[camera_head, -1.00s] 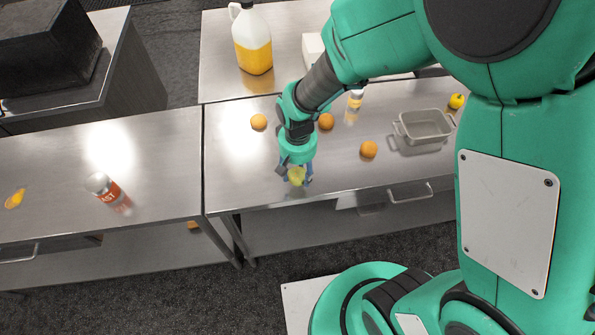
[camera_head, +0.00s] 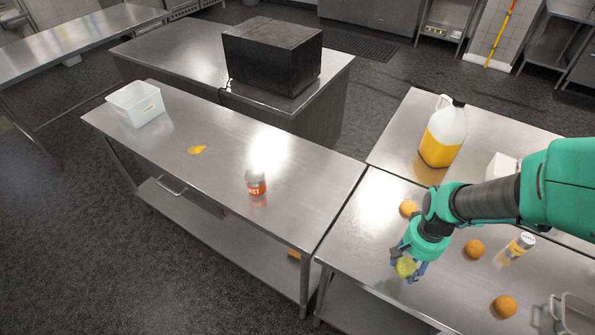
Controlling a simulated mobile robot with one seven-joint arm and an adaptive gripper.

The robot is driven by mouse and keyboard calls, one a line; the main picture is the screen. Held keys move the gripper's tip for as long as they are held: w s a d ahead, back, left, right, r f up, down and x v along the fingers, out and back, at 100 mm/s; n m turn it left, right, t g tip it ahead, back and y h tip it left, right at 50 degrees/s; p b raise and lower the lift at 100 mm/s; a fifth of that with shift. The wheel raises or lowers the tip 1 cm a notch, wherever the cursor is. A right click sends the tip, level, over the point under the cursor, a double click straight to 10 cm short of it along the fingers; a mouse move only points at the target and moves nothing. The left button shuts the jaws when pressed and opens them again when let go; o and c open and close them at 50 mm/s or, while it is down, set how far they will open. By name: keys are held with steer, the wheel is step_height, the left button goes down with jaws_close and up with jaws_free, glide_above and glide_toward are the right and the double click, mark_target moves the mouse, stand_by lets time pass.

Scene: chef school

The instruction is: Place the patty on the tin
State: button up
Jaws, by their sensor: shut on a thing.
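My gripper (camera_head: 408,268) is shut on a small rounded yellow-green thing (camera_head: 405,267) above the front part of the right metal table. I cannot tell for sure whether this is the patty. A can with a red-orange label (camera_head: 256,183) stands upright on the left metal table, well left of my gripper. A flat yellow-orange piece (camera_head: 197,150) lies farther left on that table. A grey metal pan with handles (camera_head: 577,315) is partly cut off at the lower right corner.
Oranges (camera_head: 474,248) and a small shaker (camera_head: 521,243) are on the right table (camera_head: 352,244). A jug of yellow liquid (camera_head: 442,134) stands behind. A white bin (camera_head: 136,104) is at the left table's far end. A black box (camera_head: 272,56) sits farther back. Bare metal surrounds the can.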

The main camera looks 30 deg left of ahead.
steer(key=w+a+r+n+p, duration=0.1)
steer(key=a+r+p, duration=0.3)
steer(key=a, duration=1.3)
steer(key=a+r+n+p, duration=0.2)
steer(key=a+r+p, duration=0.1)
steer(key=a, duration=1.3)
steer(key=s+a+p, duration=0.2)
steer(key=s+a, duration=0.3)
steer(key=a, duration=0.7)
steer(key=shift+s+a+r, duration=0.15)
steer(key=shift+a+r, duration=0.05)
steer(key=shift+r, duration=0.25)
steer(key=shift+a, duration=0.1)
steer(key=p, duration=0.2)
glide_above(255, 175)
steer(key=shift+a+f, duration=0.2)
steer(key=shift+f, duration=0.5)
steer(key=shift+f+p, duration=0.55)
steer(key=shift+f, duration=1.25)
